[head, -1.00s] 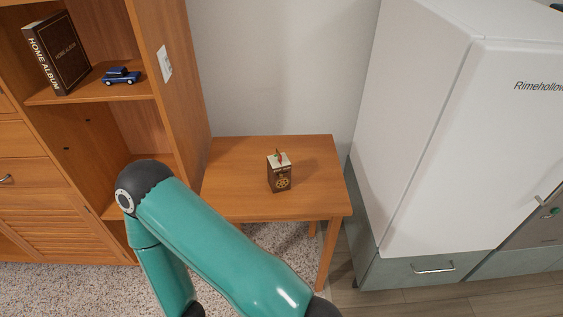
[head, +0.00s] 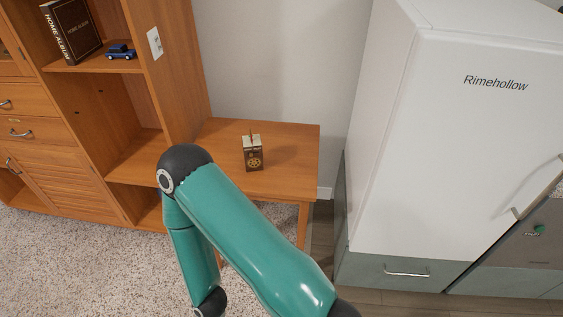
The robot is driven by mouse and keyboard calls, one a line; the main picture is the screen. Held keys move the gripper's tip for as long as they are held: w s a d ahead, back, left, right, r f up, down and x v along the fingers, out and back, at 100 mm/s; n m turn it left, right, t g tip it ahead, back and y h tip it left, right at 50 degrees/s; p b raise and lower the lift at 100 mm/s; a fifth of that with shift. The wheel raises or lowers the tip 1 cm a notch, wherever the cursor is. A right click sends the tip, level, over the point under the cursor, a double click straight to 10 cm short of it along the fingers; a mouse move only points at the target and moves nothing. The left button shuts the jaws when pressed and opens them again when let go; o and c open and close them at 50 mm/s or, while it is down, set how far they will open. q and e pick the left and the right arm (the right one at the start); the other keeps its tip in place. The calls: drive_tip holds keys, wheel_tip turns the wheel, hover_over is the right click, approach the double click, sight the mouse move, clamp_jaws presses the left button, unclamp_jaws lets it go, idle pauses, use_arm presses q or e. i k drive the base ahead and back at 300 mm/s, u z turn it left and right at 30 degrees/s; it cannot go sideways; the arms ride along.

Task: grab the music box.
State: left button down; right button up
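The music box (head: 254,160) is a small dark brown box with a gold gear-like emblem on its front, a pale top and a small figure on top. It stands upright on a small wooden table (head: 293,143), towards the table's middle. One of my teal arms crosses in front of the table's left part, bent at a dark elbow joint, and hides the table's front left part. The arm's lower link runs down to the bottom edge of the picture. Neither gripper is in view. Nothing touches the music box.
A wooden shelf unit (head: 172,62) stands left of the table, holding a dark book (head: 72,30) and a blue toy car (head: 121,51). A white fridge (head: 440,150) stands to the right. Speckled carpet (head: 70,255) lies at the lower left.

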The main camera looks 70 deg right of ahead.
sight(256, 163)
drive_tip(key=u, duration=0.05)
drive_tip(key=k, duration=0.4)
drive_tip(key=z, duration=0.5)
drive_tip(key=i, duration=1.05)
drive_tip(key=z, duration=1.1)
drive_tip(key=i, duration=0.25)
drive_tip(key=u, duration=0.15)
drive_tip(key=k, duration=0.8)
drive_tip(key=z, duration=0.2)
drive_tip(key=i, duration=0.8)
drive_tip(key=u, duration=0.15)
